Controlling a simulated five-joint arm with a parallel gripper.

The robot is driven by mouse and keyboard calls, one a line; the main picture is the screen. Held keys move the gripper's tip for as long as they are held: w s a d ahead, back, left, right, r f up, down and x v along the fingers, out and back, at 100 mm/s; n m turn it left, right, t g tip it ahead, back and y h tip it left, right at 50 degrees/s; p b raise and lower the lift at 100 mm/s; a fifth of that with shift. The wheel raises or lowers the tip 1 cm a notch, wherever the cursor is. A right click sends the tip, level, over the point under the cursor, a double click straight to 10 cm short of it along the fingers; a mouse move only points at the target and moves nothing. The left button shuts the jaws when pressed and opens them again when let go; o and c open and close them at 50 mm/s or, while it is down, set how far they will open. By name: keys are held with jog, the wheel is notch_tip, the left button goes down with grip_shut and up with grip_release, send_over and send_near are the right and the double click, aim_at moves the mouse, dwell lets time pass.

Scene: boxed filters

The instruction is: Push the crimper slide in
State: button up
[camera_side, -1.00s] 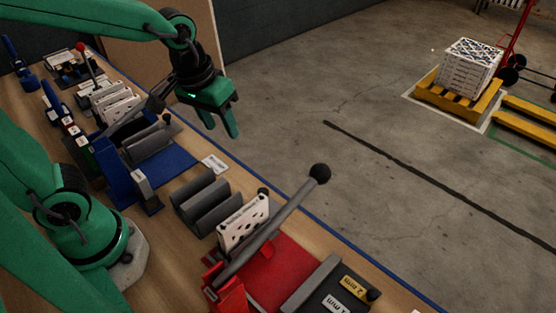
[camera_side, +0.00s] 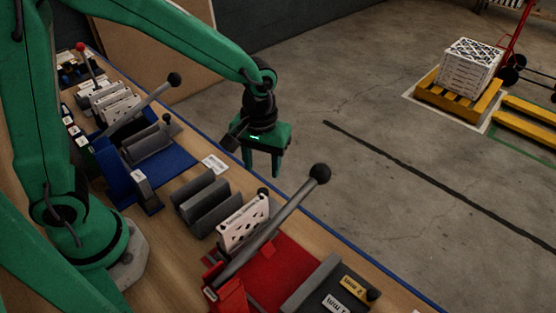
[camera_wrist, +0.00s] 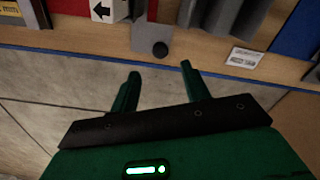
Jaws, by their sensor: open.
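My gripper (camera_side: 263,172) is open and empty, fingers pointing down, above the bench's far edge beside the red lever station (camera_side: 283,270). It also shows in the wrist view (camera_wrist: 160,70), its two fingers apart on either side of a small black ball knob (camera_wrist: 160,49), short of touching it. The knob is on a grey block (camera_wrist: 146,33).
A long lever with a black ball (camera_side: 319,174) rises close right of my gripper. Grey ridged blocks (camera_side: 208,203) and a blue lever station (camera_side: 180,171) stand to the left.

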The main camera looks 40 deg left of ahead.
aim_at(263, 191)
jog(key=shift+f, duration=3.9)
grip_shut()
